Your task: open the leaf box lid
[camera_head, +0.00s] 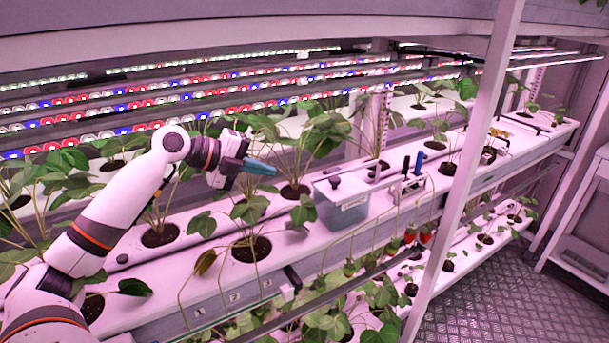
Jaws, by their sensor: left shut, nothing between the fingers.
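The leaf box (345,214) stands on the white upper rack shelf, right of the middle. It has bluish see-through walls. Its pale lid (352,188) lies on top, with a small dark knob (335,182) near the left end. The lid looks closed. My left gripper (273,169) is left of the box and a little higher, among the plant leaves. Its blue fingers are shut, point right and hold nothing. They are apart from the knob. My right gripper is not in view.
Strawberry plants in round holes (251,249) surround the arm. Blue and black upright handles (406,165) stand just right of the box. A white post (465,170) crosses the view further right. Red berries (425,237) hang below the shelf edge.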

